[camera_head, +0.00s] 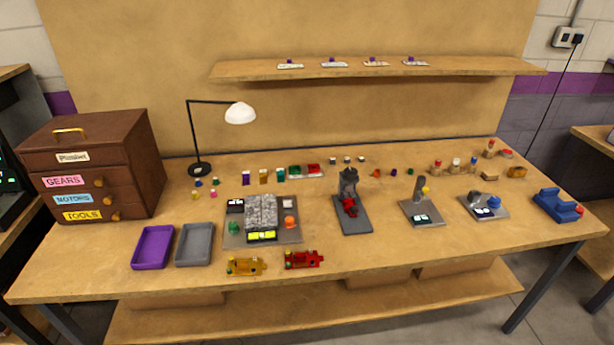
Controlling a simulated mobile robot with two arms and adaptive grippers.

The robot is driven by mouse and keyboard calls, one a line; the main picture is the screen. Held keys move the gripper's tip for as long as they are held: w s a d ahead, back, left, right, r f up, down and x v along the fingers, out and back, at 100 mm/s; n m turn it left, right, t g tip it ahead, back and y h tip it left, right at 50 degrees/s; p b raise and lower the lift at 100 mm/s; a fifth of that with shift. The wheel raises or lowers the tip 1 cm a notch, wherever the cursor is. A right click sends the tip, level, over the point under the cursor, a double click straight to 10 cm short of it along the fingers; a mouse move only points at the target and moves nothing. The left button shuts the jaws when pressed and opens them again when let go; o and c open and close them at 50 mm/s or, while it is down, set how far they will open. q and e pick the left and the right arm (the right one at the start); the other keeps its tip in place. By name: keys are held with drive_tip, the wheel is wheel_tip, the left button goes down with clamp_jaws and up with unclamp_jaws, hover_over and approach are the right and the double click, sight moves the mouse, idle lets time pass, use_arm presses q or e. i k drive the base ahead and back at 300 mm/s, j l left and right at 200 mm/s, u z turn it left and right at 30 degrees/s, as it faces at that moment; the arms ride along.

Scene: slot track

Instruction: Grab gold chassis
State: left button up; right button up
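The gold chassis (246,267) lies flat near the table's front edge, left of centre. It is a small yellow-gold car frame with what look like green parts at its left end. A red chassis (304,259) of similar shape lies just to its right, apart from it. Neither of my grippers is in view, and nothing touches the gold chassis.
A purple tray (137,262) and a grey tray (180,259) stand left of the gold chassis. Behind it is a grey station board (283,241). A dark press (357,228) stands to the right. The front right of the table (420,248) is clear.

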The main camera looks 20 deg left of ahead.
sight(236, 267)
drive_tip(key=u, duration=1.25)
